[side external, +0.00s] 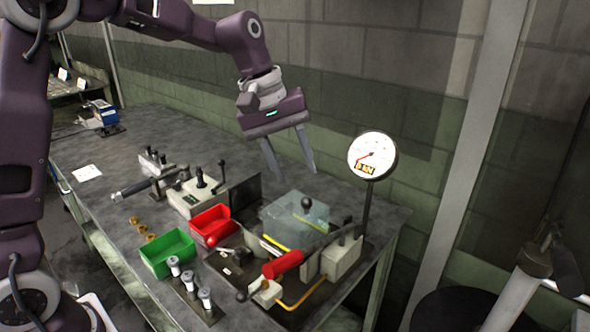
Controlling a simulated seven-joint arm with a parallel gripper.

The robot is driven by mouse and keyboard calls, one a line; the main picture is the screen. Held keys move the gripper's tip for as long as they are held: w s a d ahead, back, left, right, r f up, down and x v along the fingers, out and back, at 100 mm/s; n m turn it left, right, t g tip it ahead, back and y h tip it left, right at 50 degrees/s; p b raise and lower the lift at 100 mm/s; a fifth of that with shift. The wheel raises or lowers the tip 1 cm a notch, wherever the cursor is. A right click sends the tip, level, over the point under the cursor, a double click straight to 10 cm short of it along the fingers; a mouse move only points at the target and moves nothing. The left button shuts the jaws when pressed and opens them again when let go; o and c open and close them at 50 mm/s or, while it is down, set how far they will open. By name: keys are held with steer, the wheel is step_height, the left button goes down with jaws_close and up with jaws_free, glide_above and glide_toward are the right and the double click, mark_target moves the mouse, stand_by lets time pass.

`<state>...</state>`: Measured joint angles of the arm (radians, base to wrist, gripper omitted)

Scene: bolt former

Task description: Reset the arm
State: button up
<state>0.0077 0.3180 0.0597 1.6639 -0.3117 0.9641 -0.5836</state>
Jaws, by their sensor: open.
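My gripper (292,174) hangs in the air above the back of the workbench (215,135), its two fingers pointing down and spread apart. Nothing is between the fingers. It is above and behind the bolt former (297,217), which has a clear cover, a black ball knob and a lever with a red handle (283,265). The fingertips look apart from everything below. My arm reaches in from the upper left.
A dial gauge (372,155) stands on a post right of my gripper. A red bin (213,224), a green bin (167,252), several upright bolts (189,279) and brass nuts (143,228) are at the front. A control box (199,194) stands left.

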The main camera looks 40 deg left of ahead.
steer(key=s+a+r+m+t+y, duration=0.1)
steer(key=s+r+m, duration=0.15)
steer(key=s, duration=0.55)
steer(key=s+a+r+m+t, duration=0.1)
steer(key=s+r+m, duration=0.15)
steer(key=s, duration=0.55)
steer(key=s+a+f+m+t+y, duration=0.1)
steer(key=s+f+m, duration=0.2)
steer(key=s, duration=0.9)
steer(key=shift+a+f+m+y, duration=0.3)
steer(key=shift+a+f+m, duration=0.1)
steer(key=shift+m, duration=0.1)
